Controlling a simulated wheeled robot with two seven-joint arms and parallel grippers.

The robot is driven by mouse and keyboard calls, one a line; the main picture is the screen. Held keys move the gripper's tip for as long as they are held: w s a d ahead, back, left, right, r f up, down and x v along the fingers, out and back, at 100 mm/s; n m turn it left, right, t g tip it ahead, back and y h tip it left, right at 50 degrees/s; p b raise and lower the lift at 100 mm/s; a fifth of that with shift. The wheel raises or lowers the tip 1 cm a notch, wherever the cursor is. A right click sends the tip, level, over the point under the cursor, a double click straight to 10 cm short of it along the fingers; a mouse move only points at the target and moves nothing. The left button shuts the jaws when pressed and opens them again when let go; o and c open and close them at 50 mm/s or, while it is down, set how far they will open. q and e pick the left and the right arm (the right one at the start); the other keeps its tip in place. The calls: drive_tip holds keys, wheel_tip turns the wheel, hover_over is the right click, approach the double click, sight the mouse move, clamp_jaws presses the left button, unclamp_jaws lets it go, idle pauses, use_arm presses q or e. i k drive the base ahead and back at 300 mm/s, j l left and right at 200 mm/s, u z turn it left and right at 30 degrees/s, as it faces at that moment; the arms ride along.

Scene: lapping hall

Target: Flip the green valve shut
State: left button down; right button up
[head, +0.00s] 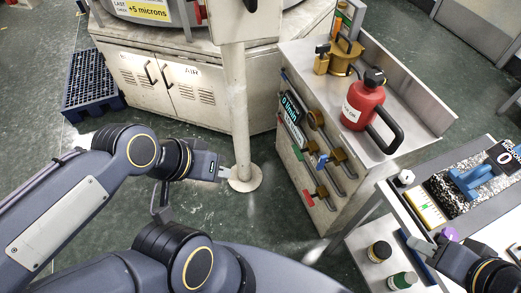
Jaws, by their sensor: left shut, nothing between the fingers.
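The side of the metal cabinet carries pipes with brass valve bodies and small coloured levers. A small green lever (299,154) shows on this side, left of a blue lever (323,160) and above a red lever (309,198). The green lever is small, and its exact angle is hard to tell. My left gripper (224,174) is shut and empty in the air, left of the valves and apart from them. My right gripper (420,244) is at the lower right over the bench; its finger gap is unclear.
A red canister (363,101) and a brass-coloured pot (344,56) stand on the cabinet top. A white post (236,120) rises behind my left gripper. The right bench holds jars (379,252) and a blue-handled tool (468,182). Floor lies open before the valves.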

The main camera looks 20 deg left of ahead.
sight(297, 152)
drive_tip(key=u, duration=0.4)
drive_tip(key=i+j+u, duration=0.35)
drive_tip(key=i+j, duration=0.3)
drive_tip(key=i, duration=0.1)
